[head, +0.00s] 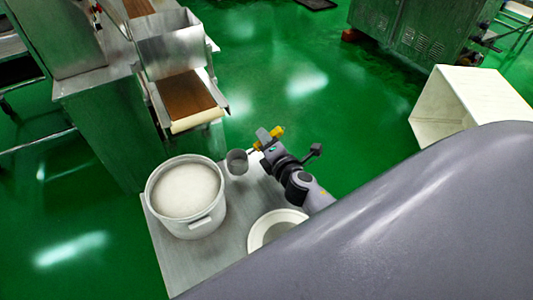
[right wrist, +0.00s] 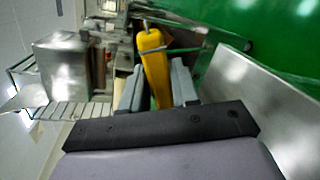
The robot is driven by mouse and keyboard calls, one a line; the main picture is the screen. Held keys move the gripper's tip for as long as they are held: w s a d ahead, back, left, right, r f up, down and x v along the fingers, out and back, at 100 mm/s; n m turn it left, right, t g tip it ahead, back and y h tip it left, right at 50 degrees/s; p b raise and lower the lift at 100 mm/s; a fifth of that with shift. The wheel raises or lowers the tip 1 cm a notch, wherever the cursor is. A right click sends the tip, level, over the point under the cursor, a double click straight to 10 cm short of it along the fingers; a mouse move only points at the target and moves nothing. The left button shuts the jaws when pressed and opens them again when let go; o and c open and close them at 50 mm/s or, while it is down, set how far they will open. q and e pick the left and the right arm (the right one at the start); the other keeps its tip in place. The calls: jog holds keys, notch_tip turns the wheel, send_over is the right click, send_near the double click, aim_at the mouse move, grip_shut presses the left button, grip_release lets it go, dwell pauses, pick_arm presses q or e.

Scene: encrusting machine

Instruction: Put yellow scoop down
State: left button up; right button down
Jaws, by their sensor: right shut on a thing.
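The yellow scoop shows its yellow handle (head: 277,131) and a grey metal cup (head: 237,161) in the head view. My right gripper (head: 264,140) is shut on the handle, over the far right part of the metal table (head: 226,248). In the right wrist view the yellow handle (right wrist: 153,66) stands between the two fingers of my right gripper (right wrist: 156,85). The cup appears above or at the table top; I cannot tell whether it touches. My left gripper is not in view.
A white bucket (head: 205,222) filled with white material stands on the table's left side. A pale round container (head: 257,232) sits at the near right, partly hidden by my body. A machine with a conveyor (head: 186,98) stands behind. A white crate (head: 437,110) is at the right.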

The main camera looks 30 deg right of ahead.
notch_tip(320, 180, down, 4)
jog(key=shift+r+b, duration=0.2)
jog(key=shift+b, duration=0.9)
jog(key=shift+f, duration=0.2)
jog(key=c, duration=0.8)
grip_release()
jog(key=shift+c, duration=0.2)
jog(key=shift+s+r, duration=0.15)
jog(key=shift+r, duration=0.05)
jog(key=v, duration=1.1)
jog(key=shift+f, duration=0.15)
jog(key=shift+s, duration=0.35)
